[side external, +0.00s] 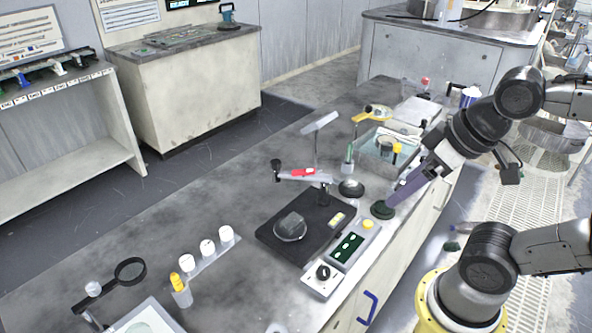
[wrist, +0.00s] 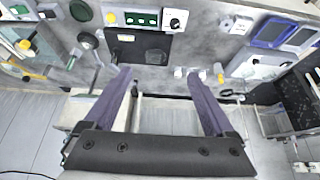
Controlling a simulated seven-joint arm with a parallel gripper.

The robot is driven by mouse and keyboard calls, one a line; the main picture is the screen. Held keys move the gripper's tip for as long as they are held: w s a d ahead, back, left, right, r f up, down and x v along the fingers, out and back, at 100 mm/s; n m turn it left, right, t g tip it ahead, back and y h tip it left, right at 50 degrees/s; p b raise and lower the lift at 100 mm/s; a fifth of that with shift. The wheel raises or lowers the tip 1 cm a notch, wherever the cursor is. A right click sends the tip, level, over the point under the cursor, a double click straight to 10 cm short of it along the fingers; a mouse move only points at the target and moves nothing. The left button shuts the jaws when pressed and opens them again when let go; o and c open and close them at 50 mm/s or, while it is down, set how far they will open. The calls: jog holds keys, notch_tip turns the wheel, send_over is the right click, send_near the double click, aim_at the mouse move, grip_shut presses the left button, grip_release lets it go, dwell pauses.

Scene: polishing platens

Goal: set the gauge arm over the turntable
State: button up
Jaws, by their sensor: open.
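The gauge arm (side external: 298,175) is a pale bar with a red piece on it and a dark knob at its left end. It meets an upright post at the back of a black base plate (side external: 330,222). The black plate also shows in the wrist view (wrist: 152,58), but the bar is not clear there. My gripper (side external: 393,202) is open and empty, right of the plate and apart from it. Its purple fingers are spread in the wrist view (wrist: 160,74).
A control box (side external: 322,281) with a knob and a green panel (side external: 347,248) stand along the bench's front edge. White-capped jars (side external: 207,249) and a magnifier (side external: 130,270) are at left. A dark round pad (side external: 382,210) lies under my fingers; a clear tray (side external: 375,165) is behind.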

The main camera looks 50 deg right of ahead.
jog(key=shift+s+f+m, duration=0.1)
jog(key=shift+s+m, duration=0.1)
jog(key=shift+m, duration=0.1)
jog(key=shift+c, duration=1.2)
jog(key=w+d+r+m+g, duration=0.1)
jog(key=w+r+m, duration=0.4)
jog(key=w+r, duration=0.95)
jog(key=m+g, duration=0.3)
jog(key=g, duration=0.2)
send_over(276, 161)
notch_tip(276, 161, down, 18)
notch_tip(276, 161, down, 14)
jog(key=shift+r, duration=0.15)
